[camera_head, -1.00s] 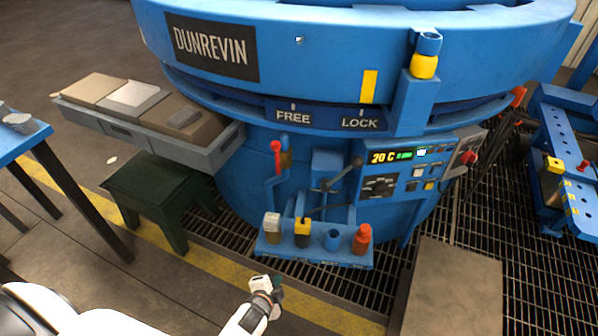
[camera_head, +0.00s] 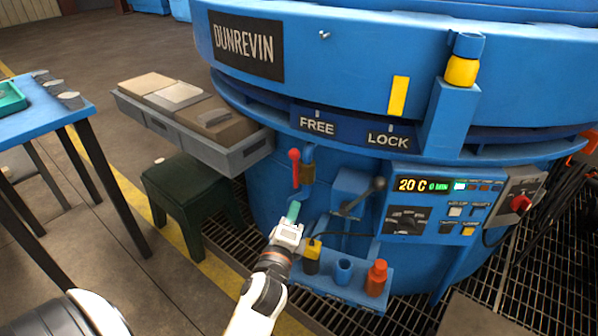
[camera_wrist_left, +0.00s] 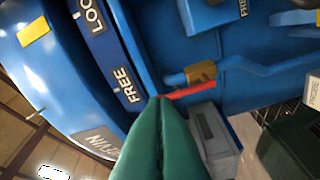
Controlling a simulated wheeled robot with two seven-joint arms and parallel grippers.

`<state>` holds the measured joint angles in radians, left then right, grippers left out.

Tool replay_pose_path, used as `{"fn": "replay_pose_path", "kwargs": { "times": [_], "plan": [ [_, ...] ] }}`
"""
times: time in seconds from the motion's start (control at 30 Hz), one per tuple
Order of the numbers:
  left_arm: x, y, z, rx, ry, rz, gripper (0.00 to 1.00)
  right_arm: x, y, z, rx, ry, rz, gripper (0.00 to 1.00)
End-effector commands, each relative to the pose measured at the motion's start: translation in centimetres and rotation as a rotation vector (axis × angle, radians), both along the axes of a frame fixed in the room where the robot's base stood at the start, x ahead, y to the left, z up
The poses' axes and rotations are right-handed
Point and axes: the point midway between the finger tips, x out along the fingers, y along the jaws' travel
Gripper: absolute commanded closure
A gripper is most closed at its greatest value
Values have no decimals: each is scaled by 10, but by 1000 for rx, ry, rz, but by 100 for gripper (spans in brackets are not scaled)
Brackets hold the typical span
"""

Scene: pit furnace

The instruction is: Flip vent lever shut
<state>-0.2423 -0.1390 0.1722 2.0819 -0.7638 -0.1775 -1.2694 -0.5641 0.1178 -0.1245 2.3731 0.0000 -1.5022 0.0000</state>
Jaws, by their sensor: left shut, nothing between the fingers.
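A lever with a red handle (camera_head: 294,168) stands upright beside a brass valve body (camera_head: 308,173) on a blue pipe, on the furnace's front below the FREE label. In the left wrist view the red lever (camera_wrist_left: 190,90) and brass valve (camera_wrist_left: 202,72) lie just beyond my fingertips. My left gripper (camera_head: 293,208) has green fingers pressed together with nothing between them; it is below the red lever in the head view. In the wrist view its tips (camera_wrist_left: 160,100) overlap the lever's end; I cannot tell whether they touch. My right gripper is not in view.
A blue shelf (camera_head: 330,286) with a yellow-topped item, blue cup and red bottle (camera_head: 376,278) stands right of my gripper. A grey crank with a black knob (camera_head: 379,184) and a control panel (camera_head: 436,205) are further right. A grey drawer (camera_head: 226,155) and green stool (camera_head: 188,190) are left.

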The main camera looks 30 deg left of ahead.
Motion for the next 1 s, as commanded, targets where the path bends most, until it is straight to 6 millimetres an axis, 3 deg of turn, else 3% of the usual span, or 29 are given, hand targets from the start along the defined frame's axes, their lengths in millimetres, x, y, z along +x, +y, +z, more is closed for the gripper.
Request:
{"fn": "replay_pose_path", "kwargs": {
  "times": [0.27,0.53,0.73,1.0],
  "plan": [
    [11,3,1,-1,-1,-1,100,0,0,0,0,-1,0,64],
    [60,20,6,1,-2,-2,100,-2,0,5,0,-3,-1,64],
    [98,34,11,-2,-2,-1,100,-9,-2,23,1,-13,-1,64],
    [110,63,21,-2,1,-1,100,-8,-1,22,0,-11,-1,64]
  ]
}}
